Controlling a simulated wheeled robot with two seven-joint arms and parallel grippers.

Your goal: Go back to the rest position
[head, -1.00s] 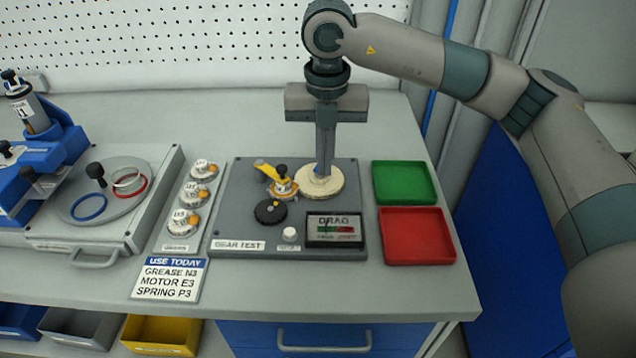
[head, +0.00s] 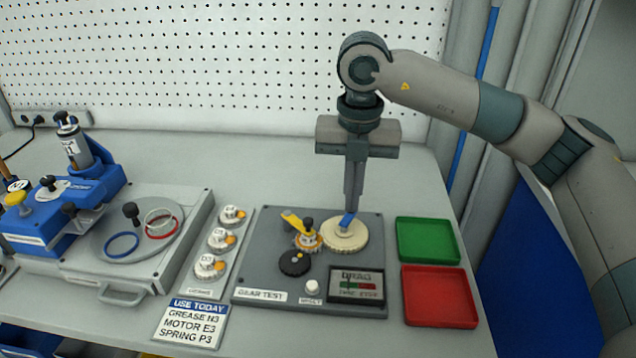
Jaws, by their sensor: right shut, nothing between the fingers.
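My right gripper (head: 352,208) is shut and empty, pointing down just above the cream gear (head: 344,238) on the gear test plate (head: 262,277). A small blue piece (head: 347,221) stands up at the middle of that gear, just under the fingertips. My left gripper does not show.
A green tray (head: 400,243) and a red tray (head: 408,296) lie right of the plate. A grey fixture (head: 190,213) and a blue press (head: 32,246) are farther left. A pegboard (head: 240,70) closes the back.

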